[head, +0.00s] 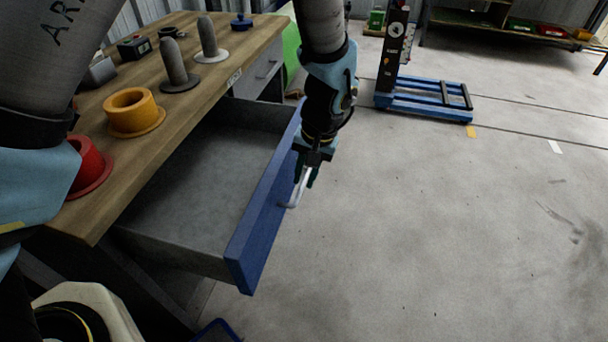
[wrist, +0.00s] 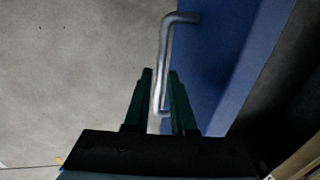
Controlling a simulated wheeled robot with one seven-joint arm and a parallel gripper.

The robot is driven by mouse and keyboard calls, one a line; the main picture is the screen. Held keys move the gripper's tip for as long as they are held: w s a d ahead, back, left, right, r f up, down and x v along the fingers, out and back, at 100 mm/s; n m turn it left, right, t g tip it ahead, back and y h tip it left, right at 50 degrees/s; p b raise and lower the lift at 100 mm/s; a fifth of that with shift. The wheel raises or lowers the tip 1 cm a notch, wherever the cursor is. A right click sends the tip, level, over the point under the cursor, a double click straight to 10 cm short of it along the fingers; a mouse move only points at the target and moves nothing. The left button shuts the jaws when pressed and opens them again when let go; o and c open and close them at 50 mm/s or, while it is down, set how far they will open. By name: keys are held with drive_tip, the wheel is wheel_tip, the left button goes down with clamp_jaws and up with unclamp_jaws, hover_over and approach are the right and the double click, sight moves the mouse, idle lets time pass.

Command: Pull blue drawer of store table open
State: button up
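The blue drawer (head: 262,215) of the store table (head: 190,90) stands pulled well out, and its grey inside looks empty. A bent metal bar handle (head: 297,190) is on its blue front. My gripper (head: 306,172) is at the handle, outside the drawer front. In the wrist view the handle (wrist: 165,60) runs between the two dark green fingers of my gripper (wrist: 160,100), which lie close on both sides of it. The blue front (wrist: 225,60) is right of the fingers there.
On the wooden top stand a yellow flanged ring (head: 133,110), a red one (head: 90,165), two grey pegs on discs and small boxes. A grey drawer (head: 260,70) is farther along. A blue-based stand (head: 420,97) is behind. The floor at right is clear.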

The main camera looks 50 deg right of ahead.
wheel_tip(320, 180, up, 11)
drive_tip(key=s+d, duration=0.1)
drive_tip(key=shift+s+f+b, duration=0.2)
drive_tip(key=shift+s+b, duration=0.15)
drive_tip(key=shift+s, duration=0.05)
idle(0.7)
drive_tip(key=w+a+r+n+g+p, duration=0.1)
drive_tip(key=w+a+r+n+p, duration=0.35)
drive_tip(key=w+a, duration=1.4)
drive_tip(key=w+a+r+n+p, duration=0.1)
drive_tip(key=a+r+n, duration=0.2)
drive_tip(key=a, duration=0.9)
drive_tip(key=w+a+r+n+h+p, duration=0.1)
drive_tip(key=a+r+n, duration=0.2)
drive_tip(key=a, duration=1)
drive_tip(key=shift+w+a+r+t, duration=0.2)
drive_tip(key=shift+w+r+t, duration=0.1)
drive_tip(key=shift+w+r, duration=0.1)
